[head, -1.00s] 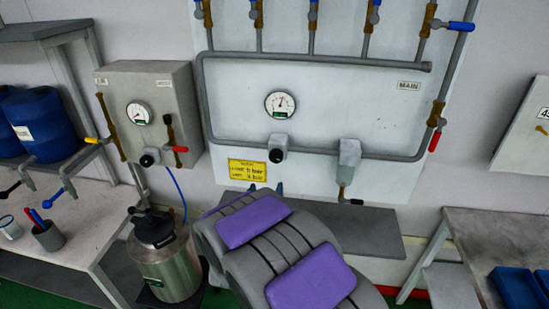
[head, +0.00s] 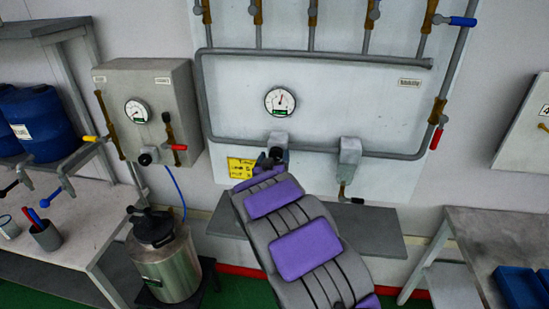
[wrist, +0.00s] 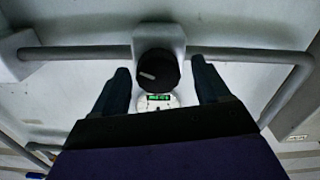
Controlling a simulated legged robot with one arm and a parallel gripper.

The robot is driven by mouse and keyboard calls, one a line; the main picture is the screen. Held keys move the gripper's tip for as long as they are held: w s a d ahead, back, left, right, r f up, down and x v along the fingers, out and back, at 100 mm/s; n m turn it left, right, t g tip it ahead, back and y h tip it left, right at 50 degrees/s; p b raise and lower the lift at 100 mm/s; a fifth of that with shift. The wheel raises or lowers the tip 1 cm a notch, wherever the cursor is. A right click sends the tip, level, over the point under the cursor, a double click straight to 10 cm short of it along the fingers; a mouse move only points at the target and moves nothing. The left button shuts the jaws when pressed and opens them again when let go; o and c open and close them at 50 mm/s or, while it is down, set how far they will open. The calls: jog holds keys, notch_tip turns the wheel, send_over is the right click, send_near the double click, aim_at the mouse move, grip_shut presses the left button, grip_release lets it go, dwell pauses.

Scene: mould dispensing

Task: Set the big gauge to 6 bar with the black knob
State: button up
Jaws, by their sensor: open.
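The big gauge (head: 280,102) is a round white dial on the white wall panel, its needle pointing up and slightly right; I cannot read its numbers. Its lower part with a green label shows behind the knob in the wrist view (wrist: 158,101). The black knob (wrist: 158,69) sits on a grey regulator block below the gauge, with a pale mark on its face. My gripper (wrist: 160,78) is open, one finger either side of the knob and apart from it. In the head view my gripper (head: 270,160) partly covers the knob and regulator.
A grey pipe (head: 310,150) runs along the panel beside the regulator. Another grey fitting (head: 349,152) with a valve hangs to the right. A grey box (head: 165,95) with a smaller gauge and knob is left. A yellow sign (head: 240,168) is partly covered by my arm.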

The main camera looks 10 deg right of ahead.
jog(key=shift+w+d, duration=0.1)
jog(key=shift+w, duration=0.3)
jog(key=shift+r, duration=0.1)
jog(key=c, duration=1)
jog(key=shift+c, duration=0.2)
jog(key=m+b, duration=0.2)
jog(key=m, duration=0.1)
jog(key=shift+m, duration=0.4)
jog(key=shift+m+b, duration=0.95)
jog(key=shift+m, duration=0.75)
jog(key=shift+d, duration=0.1)
